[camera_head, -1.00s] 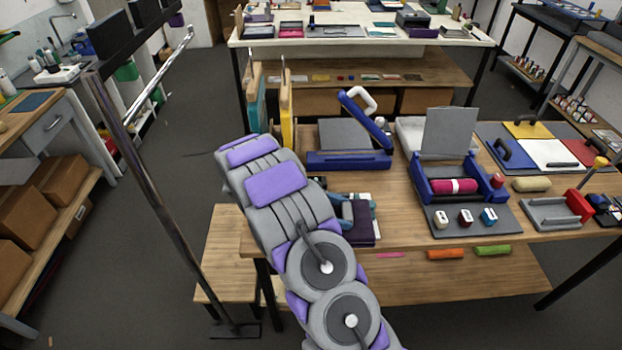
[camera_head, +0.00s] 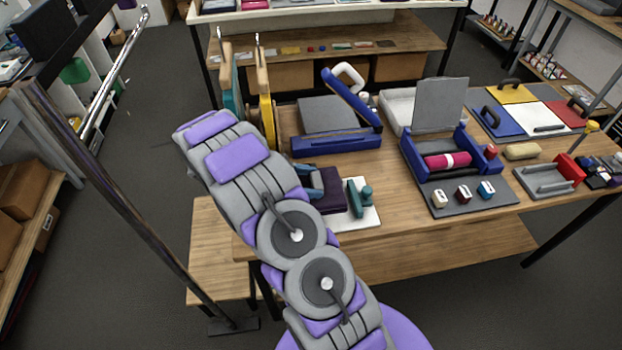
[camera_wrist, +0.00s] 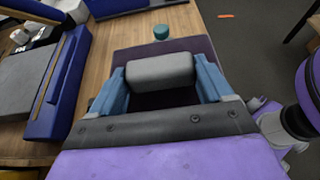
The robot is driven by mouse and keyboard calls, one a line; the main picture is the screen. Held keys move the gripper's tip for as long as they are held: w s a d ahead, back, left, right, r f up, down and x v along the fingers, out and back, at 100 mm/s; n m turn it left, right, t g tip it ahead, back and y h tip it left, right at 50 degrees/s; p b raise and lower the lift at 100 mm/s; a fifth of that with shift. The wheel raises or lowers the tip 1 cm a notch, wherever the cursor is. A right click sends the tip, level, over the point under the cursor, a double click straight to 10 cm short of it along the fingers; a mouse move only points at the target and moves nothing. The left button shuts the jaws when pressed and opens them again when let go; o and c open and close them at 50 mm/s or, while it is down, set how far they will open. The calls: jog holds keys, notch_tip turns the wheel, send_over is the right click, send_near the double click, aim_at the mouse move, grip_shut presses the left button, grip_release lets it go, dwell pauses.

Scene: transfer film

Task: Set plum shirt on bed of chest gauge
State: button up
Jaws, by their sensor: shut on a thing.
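The plum shirt (camera_head: 330,192) is a dark purple folded flat piece at the left part of the work table. My gripper (camera_head: 314,182) is at its left edge, shut on it. In the wrist view the shirt (camera_wrist: 190,46) shows beyond and between my blue fingers (camera_wrist: 163,84), with a grey block across the gap. A white plate with teal upright parts (camera_head: 357,196), which looks like the chest gauge, lies just right of the shirt. Its bare bed (camera_head: 368,217) shows at the front right. A teal round top (camera_wrist: 161,32) shows past the shirt. Whether the shirt touches the plate is unclear.
A blue press (camera_head: 336,143) stands behind the gauge, and a second blue press with a magenta roll (camera_head: 447,161) stands right. Table is clear between gauge and right press.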

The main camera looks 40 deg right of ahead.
jog(key=shift+a+f+b, duration=0.15)
jog(key=shift+a+f, duration=0.05)
jog(key=shift+a, duration=0.3)
jog(key=shift+a+f+b, duration=0.15)
jog(key=shift+a+f, duration=0.05)
jog(key=shift+a, duration=0.3)
jog(key=shift+a+f+b, duration=0.3)
jog(key=shift+a+f, duration=0.05)
jog(key=shift+f, duration=0.15)
jog(key=d+f+b, duration=0.1)
jog(key=d+f, duration=0.1)
jog(key=shift+d+f, duration=0.3)
jog(key=shift+f+b, duration=0.3)
jog(key=shift+b, duration=0.15)
jog(key=shift+a+f, duration=0.2)
jog(key=shift+a, duration=0.05)
jog(key=shift+s+a+f+b, duration=0.1)
jog(key=shift+a+f+b, duration=0.25)
jog(key=shift+a+b, duration=0.25)
jog(key=shift+a+p, duration=0.25)
jog(key=shift+p, duration=0.15)
jog(key=shift+d+f, duration=0.1)
jog(key=shift+d, duration=0.7)
jog(key=shift+a+f, duration=0.1)
jog(key=shift+a, duration=0.4)
